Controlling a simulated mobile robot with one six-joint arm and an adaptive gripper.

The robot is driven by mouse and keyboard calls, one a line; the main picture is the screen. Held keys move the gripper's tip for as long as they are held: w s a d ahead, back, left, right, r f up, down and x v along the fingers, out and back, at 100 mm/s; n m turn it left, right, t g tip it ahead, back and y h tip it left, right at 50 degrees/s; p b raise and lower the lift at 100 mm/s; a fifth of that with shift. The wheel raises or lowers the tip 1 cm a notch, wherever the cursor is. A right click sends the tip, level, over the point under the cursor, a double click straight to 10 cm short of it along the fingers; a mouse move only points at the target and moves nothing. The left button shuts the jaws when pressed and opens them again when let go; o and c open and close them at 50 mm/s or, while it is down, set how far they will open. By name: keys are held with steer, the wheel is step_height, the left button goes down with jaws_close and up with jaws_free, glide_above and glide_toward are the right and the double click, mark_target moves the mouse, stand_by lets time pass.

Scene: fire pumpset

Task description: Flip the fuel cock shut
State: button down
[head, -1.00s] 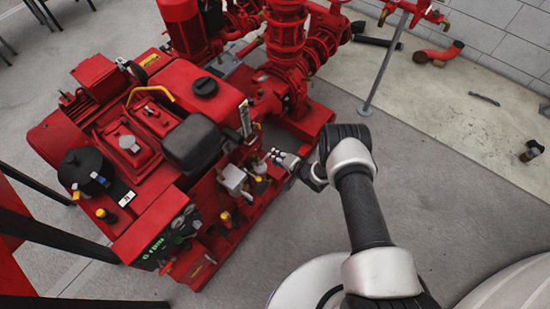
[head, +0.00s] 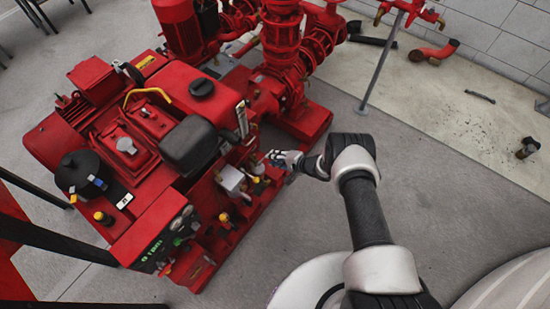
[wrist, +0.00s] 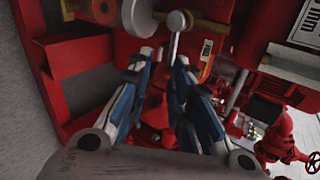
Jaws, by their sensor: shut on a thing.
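My gripper (head: 274,156) is at the right side of the red engine set, beside the small fuel fittings. In the wrist view my gripper (wrist: 164,64) has its two blue-and-grey fingers on either side of a thin grey lever with a round knob (wrist: 177,21). This looks like the fuel cock's lever, and the fingers are shut on it. Its rod runs from the knob down between the fingertips, and its lower end is hard to make out. A brass pipe (wrist: 205,25) passes behind the knob. In the head view the lever is too small to tell.
A silver filter body (head: 232,180) stands just left of my gripper. The red engine (head: 150,120) fills the left. Red pump piping (head: 283,45) rises behind. A grey post (head: 382,62) stands at the back.

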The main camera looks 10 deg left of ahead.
steer(key=c, duration=1.4)
jaws_free()
steer(key=v, duration=1.2)
